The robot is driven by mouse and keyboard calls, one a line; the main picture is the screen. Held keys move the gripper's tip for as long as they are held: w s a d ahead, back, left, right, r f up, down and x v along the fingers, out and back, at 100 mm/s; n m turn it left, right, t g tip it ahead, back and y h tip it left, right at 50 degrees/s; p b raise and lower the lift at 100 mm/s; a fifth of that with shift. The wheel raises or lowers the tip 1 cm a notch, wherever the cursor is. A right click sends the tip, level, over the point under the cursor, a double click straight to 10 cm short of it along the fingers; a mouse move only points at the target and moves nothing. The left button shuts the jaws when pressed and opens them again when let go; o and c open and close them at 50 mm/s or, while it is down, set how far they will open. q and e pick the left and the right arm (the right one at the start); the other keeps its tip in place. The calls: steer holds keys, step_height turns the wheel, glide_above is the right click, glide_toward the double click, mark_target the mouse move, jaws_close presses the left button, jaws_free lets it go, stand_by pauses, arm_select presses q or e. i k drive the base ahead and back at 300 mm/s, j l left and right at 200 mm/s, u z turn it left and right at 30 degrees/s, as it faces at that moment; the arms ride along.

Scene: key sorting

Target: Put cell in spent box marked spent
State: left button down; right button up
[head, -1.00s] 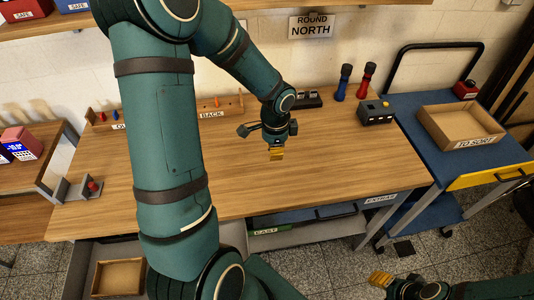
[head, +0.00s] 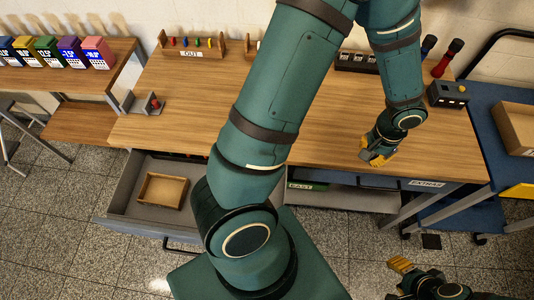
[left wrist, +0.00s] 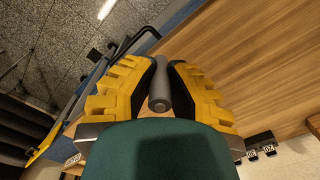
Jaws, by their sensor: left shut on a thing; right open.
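The cell, a plain grey cylinder, shows in the left wrist view (left wrist: 160,88) between the yellow fingers of my left gripper (left wrist: 160,92), which is shut on it. In the head view my left gripper (head: 376,156) is low over the front right part of the wooden workbench (head: 185,125); the cell cannot be made out there. My right gripper (head: 402,264) is open, low at the right, over the floor. No label reading spent is legible. A small open wooden box (head: 162,190) sits in an open drawer (head: 122,205) at the left.
A rack marked OUT (head: 190,54) stands at the bench's back left. Several coloured boxes (head: 97,52) line the left shelf. A small holder with a red knob (head: 154,105) is at the bench's left end. A blue cart (head: 490,125) stands at the right. The bench's left half is mostly clear.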

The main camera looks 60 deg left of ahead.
mark_target(165, 192)
steer(key=k+l, duration=0.1)
steer(key=k, duration=0.25)
steer(key=k+l, duration=0.15)
steer(key=k, duration=0.2)
steer(key=k+u, duration=0.15)
steer(key=u, duration=0.3)
steer(key=k+u, duration=0.2)
steer(key=u, duration=1.15)
